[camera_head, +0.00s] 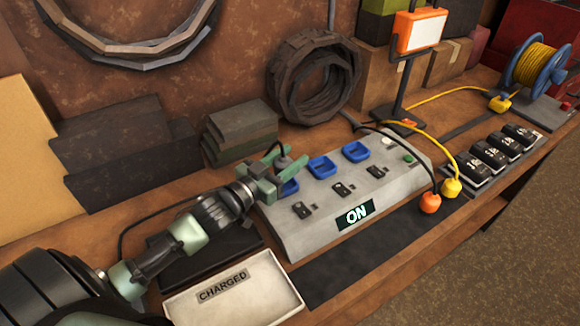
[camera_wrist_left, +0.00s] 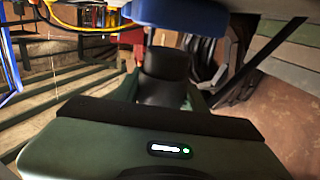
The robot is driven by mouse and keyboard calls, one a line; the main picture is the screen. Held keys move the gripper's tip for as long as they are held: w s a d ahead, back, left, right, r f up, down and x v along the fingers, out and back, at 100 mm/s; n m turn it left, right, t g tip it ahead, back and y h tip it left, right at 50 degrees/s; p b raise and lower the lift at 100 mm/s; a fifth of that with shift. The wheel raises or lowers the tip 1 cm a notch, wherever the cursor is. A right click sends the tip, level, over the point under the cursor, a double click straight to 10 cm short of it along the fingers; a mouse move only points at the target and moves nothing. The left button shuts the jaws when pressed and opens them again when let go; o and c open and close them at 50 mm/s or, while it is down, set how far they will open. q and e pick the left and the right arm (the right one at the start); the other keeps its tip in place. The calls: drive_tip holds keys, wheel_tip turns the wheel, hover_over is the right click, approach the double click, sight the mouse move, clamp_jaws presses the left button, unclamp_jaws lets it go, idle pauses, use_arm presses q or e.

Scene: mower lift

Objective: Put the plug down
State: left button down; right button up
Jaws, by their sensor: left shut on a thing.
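A dark grey plug (camera_head: 284,160) with a black cable is between the fingers of my left gripper (camera_head: 285,172), which is shut on it. The plug also shows dark between the green fingers in the left wrist view (camera_wrist_left: 165,78). The gripper is at the left blue socket (camera_head: 290,188) of the grey power box (camera_head: 330,205), whose display reads ON. It hides part of that socket, and I cannot tell whether the plug touches it. The middle (camera_head: 324,167) and right (camera_head: 355,151) blue sockets look empty. My right gripper is not in view.
A white tray marked CHARGED (camera_head: 270,303) lies in front, left of a dark mat (camera_head: 350,268). A work lamp (camera_head: 420,32), hose coil (camera_head: 312,78) and stacked blocks (camera_head: 240,132) stand behind.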

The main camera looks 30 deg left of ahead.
use_arm(q)
wheel_tip(320, 180, down, 3)
idle(0.3)
drive_tip(key=shift+f, duration=0.3)
drive_tip(key=c, duration=0.8)
unclamp_jaws()
